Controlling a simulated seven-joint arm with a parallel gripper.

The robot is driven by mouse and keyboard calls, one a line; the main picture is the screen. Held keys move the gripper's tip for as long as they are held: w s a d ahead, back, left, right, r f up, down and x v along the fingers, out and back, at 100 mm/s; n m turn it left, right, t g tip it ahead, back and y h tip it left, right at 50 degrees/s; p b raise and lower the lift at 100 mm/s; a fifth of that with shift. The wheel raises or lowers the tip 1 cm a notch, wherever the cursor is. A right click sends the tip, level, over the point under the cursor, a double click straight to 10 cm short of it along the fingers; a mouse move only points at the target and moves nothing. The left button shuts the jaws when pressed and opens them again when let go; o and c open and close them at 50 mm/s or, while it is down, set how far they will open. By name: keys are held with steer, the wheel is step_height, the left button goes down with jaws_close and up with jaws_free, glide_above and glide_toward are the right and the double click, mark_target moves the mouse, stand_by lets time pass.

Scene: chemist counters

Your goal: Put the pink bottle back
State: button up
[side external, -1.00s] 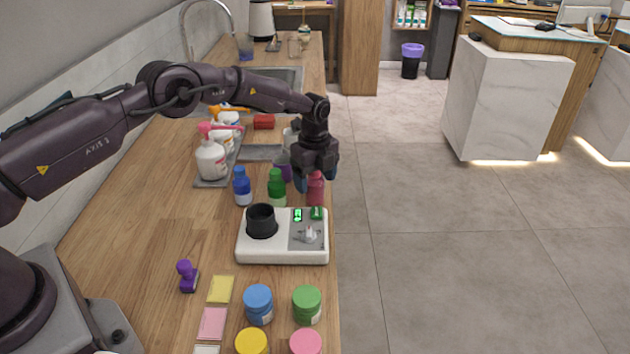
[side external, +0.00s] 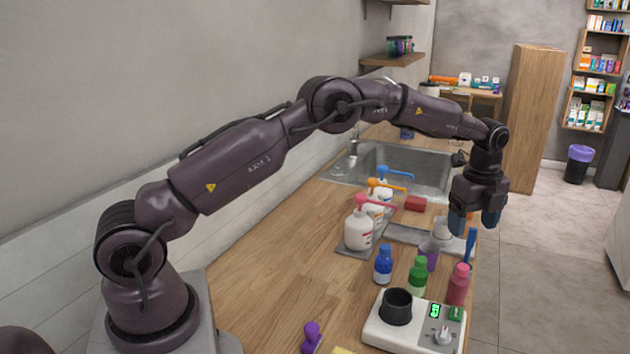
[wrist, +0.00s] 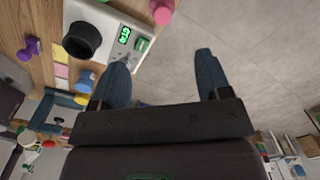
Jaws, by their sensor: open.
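The pink bottle (side external: 458,286) stands upright on the counter near its right edge, right of the green bottle (side external: 418,276) and the blue bottle (side external: 383,265). In the wrist view a pink bottle (wrist: 161,11) shows at the top edge, partly cut off. My gripper (side external: 474,223) hangs above and beyond the bottle, apart from it, with blue fingertips pointing down. In the wrist view my gripper (wrist: 163,60) is open and empty, with floor between its fingers.
A white device (side external: 412,328) with a black cup (side external: 396,306) and green display stands in front of the bottles. A purple cup (side external: 429,255) is behind them. Pump bottles (side external: 359,230) stand on a grey tray to the left. A sink (side external: 405,170) lies farther back.

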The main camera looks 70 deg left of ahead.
steer(key=s+d+r+n+t, duration=0.25)
steer(key=s+r+n, duration=0.75)
steer(key=s+r, duration=0.8)
steer(key=s+f+n+t, duration=0.2)
steer(key=s+n, duration=0.7)
steer(key=s, duration=0.9)
steer(key=shift+s+a+t, duration=0.25)
steer(key=shift+s+t, duration=0.1)
steer(key=shift+s, duration=0.05)
steer(key=shift+r, duration=0.1)
